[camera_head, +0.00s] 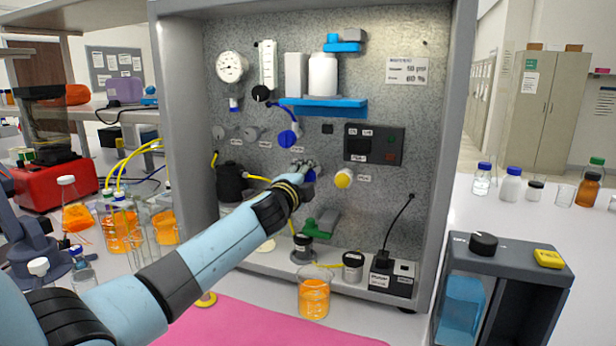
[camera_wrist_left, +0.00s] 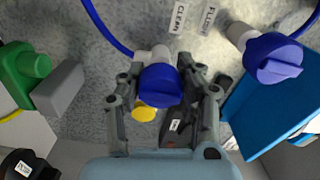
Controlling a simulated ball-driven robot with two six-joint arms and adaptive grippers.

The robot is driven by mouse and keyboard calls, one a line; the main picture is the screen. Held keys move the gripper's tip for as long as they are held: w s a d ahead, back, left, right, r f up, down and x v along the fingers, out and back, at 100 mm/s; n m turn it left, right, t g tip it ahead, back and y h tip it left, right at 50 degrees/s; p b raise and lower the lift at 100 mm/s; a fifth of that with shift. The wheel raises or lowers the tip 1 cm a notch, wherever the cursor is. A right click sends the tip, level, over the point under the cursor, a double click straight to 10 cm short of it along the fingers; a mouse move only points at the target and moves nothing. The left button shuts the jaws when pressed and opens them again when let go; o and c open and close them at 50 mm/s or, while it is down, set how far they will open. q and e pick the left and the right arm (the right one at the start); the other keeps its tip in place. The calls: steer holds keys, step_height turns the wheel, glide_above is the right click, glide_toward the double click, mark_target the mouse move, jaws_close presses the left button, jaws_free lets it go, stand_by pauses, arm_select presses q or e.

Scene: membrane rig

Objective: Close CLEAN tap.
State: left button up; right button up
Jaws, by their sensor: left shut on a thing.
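The CLEAN tap (camera_wrist_left: 160,86) has a round blue handle on a pale stem, beside its "CLEAN" label on the grey panel. My left gripper (camera_wrist_left: 158,76) has a finger on each side of the handle and is shut on it. In the head view my left gripper (camera_head: 304,172) reaches the middle of the panel and hides most of this tap. My right gripper is not in view.
A yellow knob (camera_head: 344,178) sits just right of my gripper, below a dark switch box (camera_head: 374,145). A blue shelf (camera_head: 323,107) with a white bottle is above. A beaker of orange liquid (camera_head: 314,298) stands in front of the rig, near the pink mat (camera_head: 260,325).

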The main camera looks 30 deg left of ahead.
arm_select(q)
steer(key=shift+f, duration=0.25)
steer(key=o, duration=1.2)
steer(key=shift+r, duration=0.15)
steer(key=shift+s, duration=0.1)
steer(key=v, duration=1.2)
